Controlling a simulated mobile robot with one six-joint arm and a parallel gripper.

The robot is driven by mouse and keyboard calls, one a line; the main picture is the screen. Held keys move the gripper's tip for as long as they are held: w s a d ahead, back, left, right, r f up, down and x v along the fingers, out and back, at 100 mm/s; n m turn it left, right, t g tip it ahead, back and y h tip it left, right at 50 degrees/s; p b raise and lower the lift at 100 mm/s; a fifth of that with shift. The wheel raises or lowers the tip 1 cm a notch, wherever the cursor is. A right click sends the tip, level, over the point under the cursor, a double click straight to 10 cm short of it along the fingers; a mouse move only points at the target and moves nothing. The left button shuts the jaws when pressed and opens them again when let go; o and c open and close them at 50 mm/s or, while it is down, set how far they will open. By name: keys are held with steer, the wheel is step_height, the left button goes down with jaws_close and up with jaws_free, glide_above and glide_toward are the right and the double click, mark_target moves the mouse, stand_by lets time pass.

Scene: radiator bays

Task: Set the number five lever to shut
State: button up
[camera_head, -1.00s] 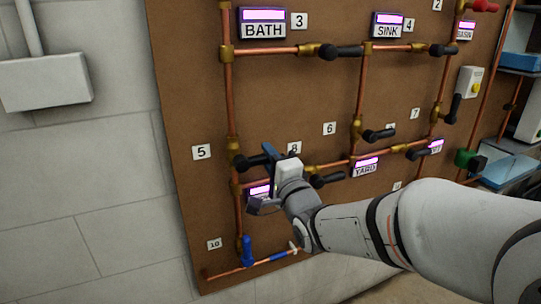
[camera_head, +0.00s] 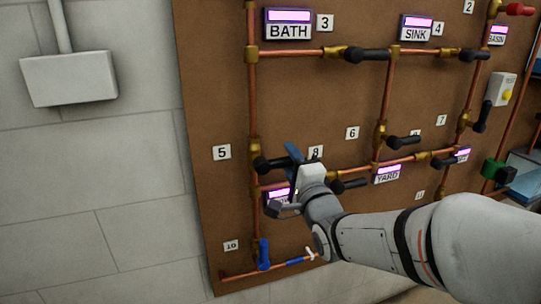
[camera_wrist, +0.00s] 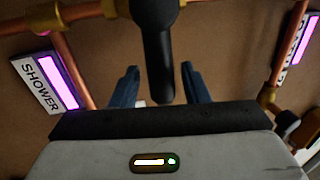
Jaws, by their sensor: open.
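The number five lever (camera_head: 273,163) is black and sits on a brass valve beside the "5" tag (camera_head: 222,152). It points right, crosswise to its upright copper pipe. My gripper (camera_head: 287,175) is at the lever's free end and partly hides it in the head view. In the wrist view the lever (camera_wrist: 154,45) hangs down from the top, its end between my two blue fingers (camera_wrist: 157,86). The fingers are open, with a visible gap on each side of the lever.
The SHOWER sign (camera_wrist: 45,82) is close by, partly hidden by my gripper in the head view. Another black lever (camera_head: 349,185) lies just right of my gripper. A blue lever (camera_head: 263,253) is below, near the "10" tag (camera_head: 231,246).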

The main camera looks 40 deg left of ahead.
steer(key=v, duration=0.7)
steer(key=shift+s+d, duration=0.25)
steer(key=shift+d, duration=0.1)
